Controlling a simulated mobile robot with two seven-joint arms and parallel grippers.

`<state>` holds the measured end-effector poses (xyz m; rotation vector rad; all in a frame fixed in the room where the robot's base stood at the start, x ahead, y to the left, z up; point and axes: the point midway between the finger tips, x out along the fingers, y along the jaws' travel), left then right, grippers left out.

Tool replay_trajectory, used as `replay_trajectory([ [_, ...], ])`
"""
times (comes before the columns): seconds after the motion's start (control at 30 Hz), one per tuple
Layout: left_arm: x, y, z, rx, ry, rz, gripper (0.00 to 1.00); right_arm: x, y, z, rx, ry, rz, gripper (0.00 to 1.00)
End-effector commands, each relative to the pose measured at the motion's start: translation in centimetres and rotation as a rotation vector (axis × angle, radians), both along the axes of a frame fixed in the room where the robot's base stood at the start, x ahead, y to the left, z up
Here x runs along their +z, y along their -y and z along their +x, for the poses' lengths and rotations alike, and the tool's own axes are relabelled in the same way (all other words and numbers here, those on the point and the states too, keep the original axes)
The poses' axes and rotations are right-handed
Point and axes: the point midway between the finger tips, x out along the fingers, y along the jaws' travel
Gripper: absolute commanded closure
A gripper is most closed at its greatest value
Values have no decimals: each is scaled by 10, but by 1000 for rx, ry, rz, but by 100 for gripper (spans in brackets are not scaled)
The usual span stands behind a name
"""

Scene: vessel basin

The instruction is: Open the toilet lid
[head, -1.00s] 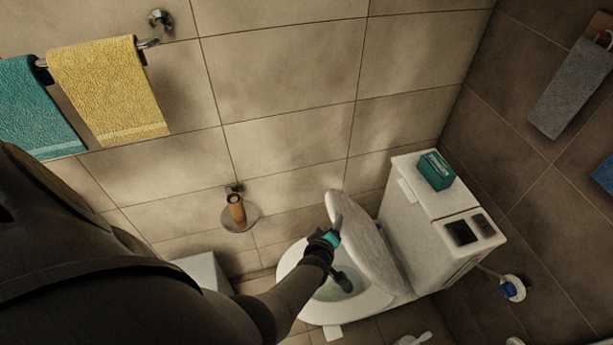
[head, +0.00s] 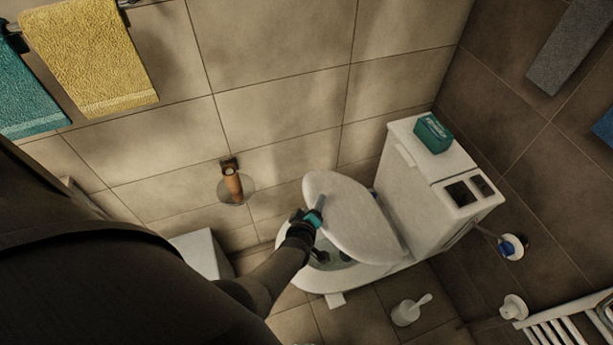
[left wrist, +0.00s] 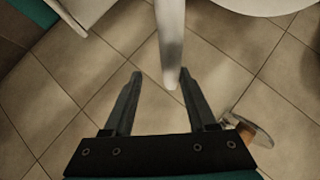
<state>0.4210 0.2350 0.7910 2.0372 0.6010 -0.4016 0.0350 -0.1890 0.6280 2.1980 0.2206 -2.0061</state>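The toilet lid (head: 350,215) is white and partly raised, tilted over the toilet bowl (head: 290,268), whose opening shows at the lid's left edge. My left gripper (head: 320,230) is at that free edge, with one grey finger seen against the lid and a dark part below it. In the left wrist view, my left gripper (left wrist: 160,73) has its two fingers apart. The white lid edge (left wrist: 171,45) reaches between the fingertips there; I cannot tell whether it touches either finger. My right gripper is out of view.
The cistern (head: 395,180) with a green box (head: 433,134) on top stands right of the lid. A toilet brush (head: 408,311) stands on the floor. A wall paper holder (head: 232,183) is at the left. A white radiator (head: 570,325) is at lower right.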

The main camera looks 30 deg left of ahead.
Motion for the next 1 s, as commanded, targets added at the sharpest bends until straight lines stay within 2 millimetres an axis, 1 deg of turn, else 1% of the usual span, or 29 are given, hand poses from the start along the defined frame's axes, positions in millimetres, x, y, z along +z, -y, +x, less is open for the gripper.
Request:
replay_trajectory([
  [0.03,5,2,-3,-1,0,-1,45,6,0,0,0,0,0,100],
  [0.1,7,3,-7,-1,0,-1,45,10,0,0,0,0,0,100],
  [1.0,38,19,-60,-1,-1,-1,45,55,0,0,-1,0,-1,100],
])
